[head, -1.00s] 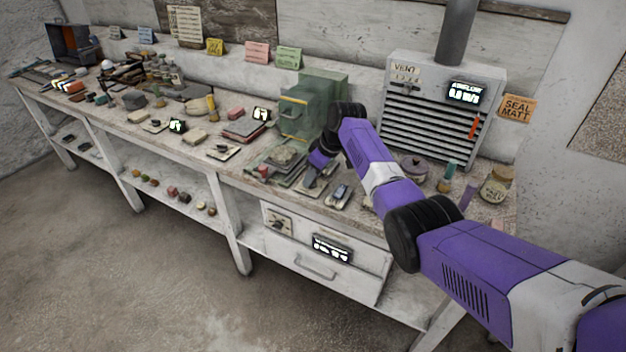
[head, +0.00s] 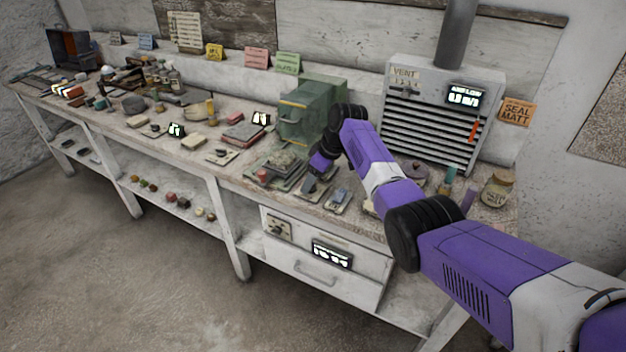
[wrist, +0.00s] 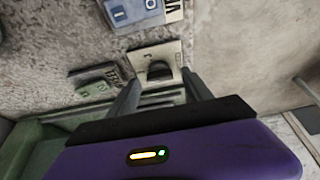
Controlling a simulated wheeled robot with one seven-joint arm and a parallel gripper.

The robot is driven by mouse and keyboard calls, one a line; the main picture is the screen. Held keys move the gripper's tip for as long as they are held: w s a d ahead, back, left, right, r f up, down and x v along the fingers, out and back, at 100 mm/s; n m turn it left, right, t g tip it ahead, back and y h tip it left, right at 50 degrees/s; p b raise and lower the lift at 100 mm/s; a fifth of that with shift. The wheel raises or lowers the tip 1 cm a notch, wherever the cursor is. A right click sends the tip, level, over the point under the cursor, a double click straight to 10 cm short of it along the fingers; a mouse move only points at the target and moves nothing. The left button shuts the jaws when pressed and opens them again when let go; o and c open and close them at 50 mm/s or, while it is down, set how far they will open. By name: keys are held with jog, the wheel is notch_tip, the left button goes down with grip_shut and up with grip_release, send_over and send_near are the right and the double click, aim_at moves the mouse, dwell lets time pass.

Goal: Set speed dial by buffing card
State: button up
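My gripper (wrist: 163,92) is open in the wrist view, its two dark fingers apart. A dark dial knob (wrist: 159,71) on a pale plate shows between and just beyond the fingertips; nothing is held, and contact is not clear. In the head view my gripper (head: 314,176) is low over the bench near the green machine, and the arm partly hides this spot. A green card (head: 288,63) and a pink card (head: 257,57) stand on the ledge behind; their lettering is too small to read, so I cannot tell which is the buffing card.
A blue rocker switch (wrist: 132,11) lies beyond the dial, and a small green-buttoned plate (wrist: 97,88) is to its left. The green machine (head: 303,108) stands behind my gripper. The vent unit (head: 437,120) is at right. Jars and blocks crowd the bench (head: 232,174).

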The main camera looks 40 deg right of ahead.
jog(key=v, duration=0.7)
jog(key=shift+r, duration=0.4)
jog(key=shift+s, duration=0.1)
